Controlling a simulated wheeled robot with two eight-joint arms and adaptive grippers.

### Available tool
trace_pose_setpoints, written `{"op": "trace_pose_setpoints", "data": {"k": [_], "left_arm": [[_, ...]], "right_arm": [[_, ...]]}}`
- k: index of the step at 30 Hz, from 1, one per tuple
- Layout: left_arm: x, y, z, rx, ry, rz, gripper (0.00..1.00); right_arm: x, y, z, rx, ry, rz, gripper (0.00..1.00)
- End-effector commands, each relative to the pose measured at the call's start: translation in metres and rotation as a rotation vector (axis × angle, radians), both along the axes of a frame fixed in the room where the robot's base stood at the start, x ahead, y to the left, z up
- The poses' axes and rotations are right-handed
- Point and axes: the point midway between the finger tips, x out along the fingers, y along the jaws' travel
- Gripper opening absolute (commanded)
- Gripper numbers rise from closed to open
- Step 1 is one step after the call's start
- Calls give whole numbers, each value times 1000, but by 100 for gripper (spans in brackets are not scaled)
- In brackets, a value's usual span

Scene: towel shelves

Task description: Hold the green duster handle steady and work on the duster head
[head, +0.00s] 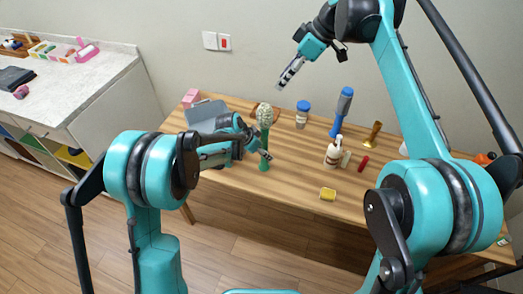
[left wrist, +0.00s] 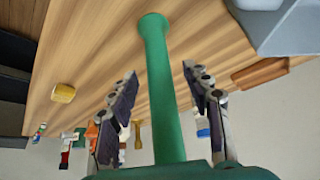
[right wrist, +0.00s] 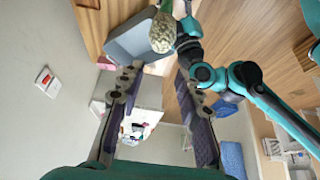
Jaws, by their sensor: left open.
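The duster stands upright on the wooden table (head: 300,155), with a green handle (head: 264,150) and a pale, textured greenish head (head: 265,113) on top. My left gripper (head: 258,149) is beside the handle. In the left wrist view the handle (left wrist: 165,100) runs between the spread fingers of my left gripper (left wrist: 160,78), with visible gaps on both sides. My right gripper (head: 291,72) is raised above the table near the wall. In the right wrist view the duster head (right wrist: 162,32) lies beyond the empty, spread fingers of my right gripper (right wrist: 156,78).
A grey bin (head: 205,110) and a pink box (head: 191,98) are left of the duster. A blue-lidded jar (head: 303,115), a blue bottle (head: 341,112), a white bottle (head: 333,154) and a yellow block (head: 328,194) are to its right. The front table area near the duster is clear.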

Motion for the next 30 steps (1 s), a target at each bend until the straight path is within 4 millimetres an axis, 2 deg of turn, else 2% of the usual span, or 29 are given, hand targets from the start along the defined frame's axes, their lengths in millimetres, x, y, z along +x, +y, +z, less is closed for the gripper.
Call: {"op": "trace_pose_setpoints", "data": {"k": [1,6,7,9,11,13,14,21,24,30], "left_arm": [[0,0,0,0,0,0,49],[0,0,0,0,0,0,4],[0,0,0,0,0,0,0],[0,0,0,0,0,0,0],[0,0,0,0,0,0,0],[0,0,0,0,0,0,0],[0,0,0,0,0,0,0],[0,0,0,0,0,0,0],[0,0,0,0,0,0,0],[0,0,0,0,0,0,0]], "right_arm": [[0,0,0,0,0,0,34],[0,0,0,0,0,0,34],[0,0,0,0,0,0,34],[0,0,0,0,0,0,34],[0,0,0,-2,0,3,48],[1,4,-4,-26,-1,36,66],[2,7,-8,-48,-4,65,71],[12,41,-49,-349,-21,472,71],[16,50,-59,-447,-20,603,71],[18,55,-76,-514,-18,691,71]]}}
